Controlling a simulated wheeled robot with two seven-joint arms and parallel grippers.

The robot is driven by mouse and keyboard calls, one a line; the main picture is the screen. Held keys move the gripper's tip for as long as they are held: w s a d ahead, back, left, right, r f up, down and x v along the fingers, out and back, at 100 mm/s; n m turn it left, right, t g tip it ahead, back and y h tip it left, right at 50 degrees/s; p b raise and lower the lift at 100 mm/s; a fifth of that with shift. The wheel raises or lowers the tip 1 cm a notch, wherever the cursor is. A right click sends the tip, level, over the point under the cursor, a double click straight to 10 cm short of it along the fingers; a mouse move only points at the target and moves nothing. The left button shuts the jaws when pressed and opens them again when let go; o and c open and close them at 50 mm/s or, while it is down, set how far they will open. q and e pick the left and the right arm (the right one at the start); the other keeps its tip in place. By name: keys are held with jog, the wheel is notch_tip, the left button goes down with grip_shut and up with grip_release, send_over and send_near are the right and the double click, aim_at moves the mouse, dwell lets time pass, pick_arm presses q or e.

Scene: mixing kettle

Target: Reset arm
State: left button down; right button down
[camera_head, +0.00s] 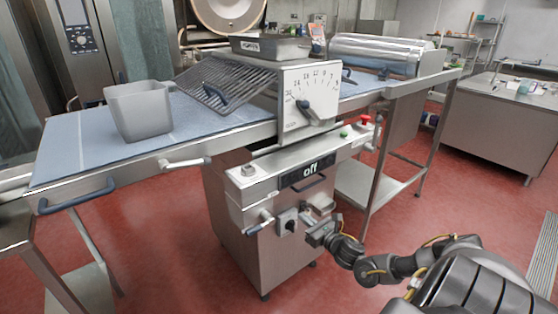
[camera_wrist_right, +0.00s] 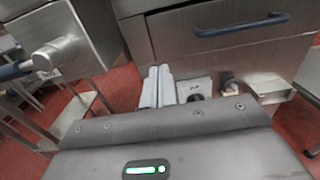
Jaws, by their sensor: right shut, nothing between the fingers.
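My right arm (camera_head: 378,268) reaches in from the lower right in the head view. Its gripper (camera_head: 311,220) is in front of the steel machine (camera_head: 262,232), near the switch and handles on its front. In the right wrist view the two pale fingers (camera_wrist_right: 157,87) are together, shut with nothing between them. The machine's front and blue handle (camera_wrist_right: 240,24) lie beyond them. I cannot tell whether the fingers touch the machine. My left gripper is not in view.
A steel bench (camera_head: 497,128) stands at right. Red floor (camera_head: 400,212) is open between them.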

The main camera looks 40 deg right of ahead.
jog(key=s+d+f+m+g+h, duration=0.1)
jog(key=s+d+f+m+g, duration=0.15)
jog(key=f+m, duration=0.55)
jog(key=s+d+f+m+g+h, duration=0.1)
jog(key=d+f+m+g+h, duration=0.15)
jog(key=f+m, duration=0.55)
jog(key=s+a+f+m+g, duration=0.2)
jog(key=s+f+m+g, duration=0.1)
jog(key=s+f+m, duration=0.4)
jog(key=s+a+f+m+g, duration=0.15)
jog(key=s+f, duration=0.35)
jog(key=f, duration=0.5)
jog(key=s+a+f+m+g+y, duration=0.1)
jog(key=s+a+f+m+g, duration=0.15)
jog(key=s+a+f, duration=0.35)
jog(key=s+a+f+m+g+y, duration=0.1)
jog(key=s+a+f+m+g, duration=0.15)
jog(key=s+a+f, duration=0.4)
jog(key=s+a+f+m+g+y, duration=0.2)
jog(key=s+a+f+m, duration=0.1)
jog(key=s+a, duration=1.1)
jog(key=s, duration=0.3)
jog(key=shift+a+f, duration=0.25)
jog(key=shift+a, duration=0.15)
jog(key=shift+y, duration=0.25)
